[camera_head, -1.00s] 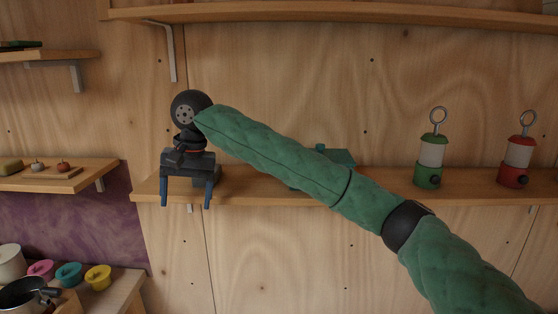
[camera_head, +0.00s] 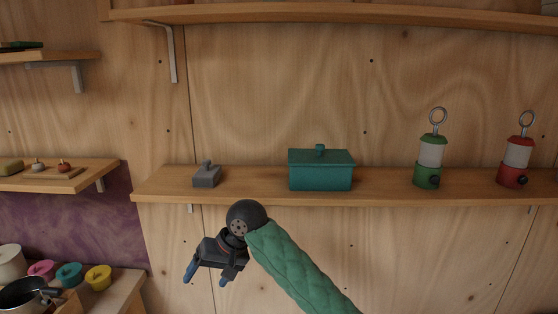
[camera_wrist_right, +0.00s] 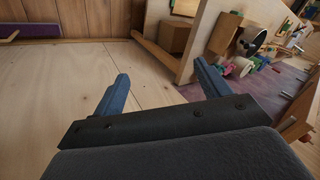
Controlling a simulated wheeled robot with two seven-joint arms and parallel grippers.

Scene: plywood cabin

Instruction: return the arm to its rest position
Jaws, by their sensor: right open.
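My right gripper (camera_head: 205,277) is in the lower middle of the head view, below the front edge of the middle shelf (camera_head: 400,187). Its dark body hangs from my green-sleeved arm, and its blue fingers are apart with nothing between them. In the right wrist view the same two fingers of the right gripper (camera_wrist_right: 162,88) stand wide apart and empty. The gripper touches nothing that I can see. My left gripper is not in view.
A low counter with a pot (camera_head: 22,297) and coloured jars (camera_head: 69,275) is at lower left.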

